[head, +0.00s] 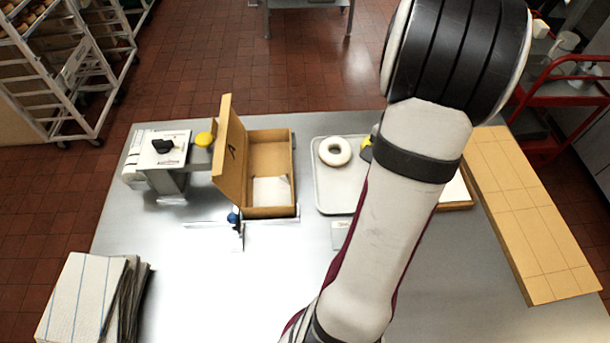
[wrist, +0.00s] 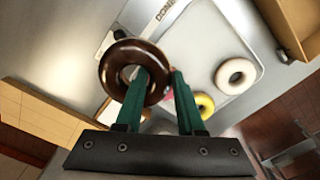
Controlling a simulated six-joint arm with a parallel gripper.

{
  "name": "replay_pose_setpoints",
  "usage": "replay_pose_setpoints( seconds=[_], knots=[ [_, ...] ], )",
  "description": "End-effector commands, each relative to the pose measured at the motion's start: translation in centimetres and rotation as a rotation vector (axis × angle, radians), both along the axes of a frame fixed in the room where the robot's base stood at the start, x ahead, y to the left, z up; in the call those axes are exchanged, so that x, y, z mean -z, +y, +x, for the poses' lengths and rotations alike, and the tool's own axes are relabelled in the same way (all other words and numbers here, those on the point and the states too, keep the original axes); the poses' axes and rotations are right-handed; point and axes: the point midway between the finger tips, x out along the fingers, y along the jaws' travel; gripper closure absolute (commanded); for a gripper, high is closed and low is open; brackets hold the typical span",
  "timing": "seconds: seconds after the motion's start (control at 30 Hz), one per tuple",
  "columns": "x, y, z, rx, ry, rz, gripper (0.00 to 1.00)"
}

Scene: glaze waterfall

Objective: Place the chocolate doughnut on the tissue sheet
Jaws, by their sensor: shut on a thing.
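The chocolate doughnut (wrist: 107,72), a dark glossy ring, is held in my gripper (wrist: 159,74) in the wrist view. One green finger passes through its hole and the other is against its outer right side. It hangs above the table beside the pale tray; in the head view my arm hides it and the gripper. A white sheet (head: 270,190), seemingly the tissue sheet, lies in the near end of the open cardboard box (head: 292,165).
The tray (head: 324,198) holds a white doughnut (head: 335,151) and a yellow doughnut (wrist: 205,105). The box lid (head: 230,150) stands up at left. A scale-like device (head: 160,150), stacked cloths (head: 85,295) and a long tan board (head: 520,215) flank the table. The front middle is clear.

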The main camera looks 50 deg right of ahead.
Motion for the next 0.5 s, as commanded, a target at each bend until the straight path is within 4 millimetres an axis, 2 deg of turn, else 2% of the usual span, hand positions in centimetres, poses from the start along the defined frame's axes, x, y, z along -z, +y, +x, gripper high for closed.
replay_pose_setpoints(
  seconds=[0.17,0.3,0.4,0.5],
  knots=[
    [-0.8,1.9,4.9,-0.243,-0.001,-0.002,1.0],
    [-1.7,4.8,9.6,-0.5,0.0,-0.002,1.0],
    [-2.2,6.8,12.1,-0.655,0.0,-0.002,1.0],
    [-2.4,8.2,13.5,-0.74,0.0,0.0,1.0]
  ],
)
